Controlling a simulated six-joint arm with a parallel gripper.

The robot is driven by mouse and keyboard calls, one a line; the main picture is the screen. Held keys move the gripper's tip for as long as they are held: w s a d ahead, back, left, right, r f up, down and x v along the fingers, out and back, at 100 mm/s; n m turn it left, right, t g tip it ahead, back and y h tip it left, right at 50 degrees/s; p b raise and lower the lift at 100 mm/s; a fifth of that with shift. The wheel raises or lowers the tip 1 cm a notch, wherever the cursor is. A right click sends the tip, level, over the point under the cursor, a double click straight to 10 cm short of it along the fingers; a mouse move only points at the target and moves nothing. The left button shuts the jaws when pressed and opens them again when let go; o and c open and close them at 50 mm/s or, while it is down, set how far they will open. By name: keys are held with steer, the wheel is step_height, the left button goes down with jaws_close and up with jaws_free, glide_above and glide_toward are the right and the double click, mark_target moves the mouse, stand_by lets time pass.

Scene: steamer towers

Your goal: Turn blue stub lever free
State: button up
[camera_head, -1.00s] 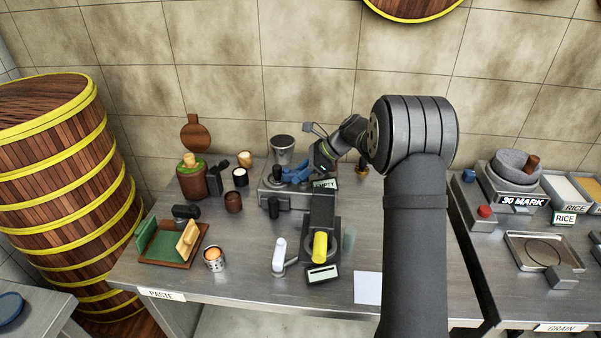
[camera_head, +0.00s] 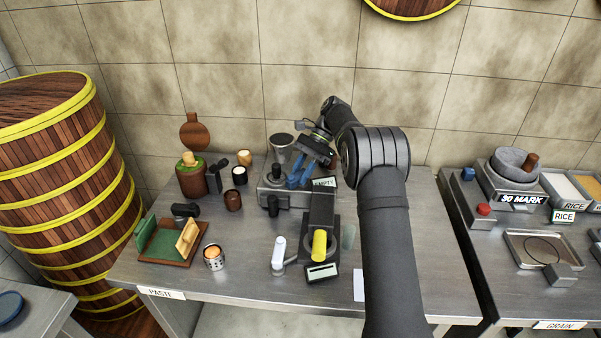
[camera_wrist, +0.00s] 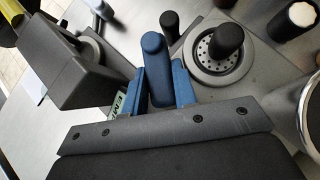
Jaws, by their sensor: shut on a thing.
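The blue stub lever (camera_wrist: 154,68) stands between the two blue fingers of my gripper (camera_wrist: 160,88) in the wrist view. The fingers are shut on it, one on each side. In the head view my gripper (camera_head: 299,177) reaches down from the upper right onto the grey metal unit (camera_head: 271,199) with the EMPTY sign (camera_head: 324,182). Little of the lever can be told apart from the blue fingers there. The lever's base is hidden in the wrist view. A black knob on a round drilled plate (camera_wrist: 204,70) sits right of the lever, apart from it.
A smaller black knob (camera_wrist: 170,24) stands close beyond the lever. A dark device with a yellow roller (camera_head: 319,244) stands in front of the unit, and a white-handled lever (camera_head: 279,252) is left of it. A metal cup (camera_head: 281,142) stands behind.

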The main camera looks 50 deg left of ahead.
steer(key=shift+n+h, duration=0.5)
steer(key=shift+n, duration=0.1)
steer(key=o, duration=1)
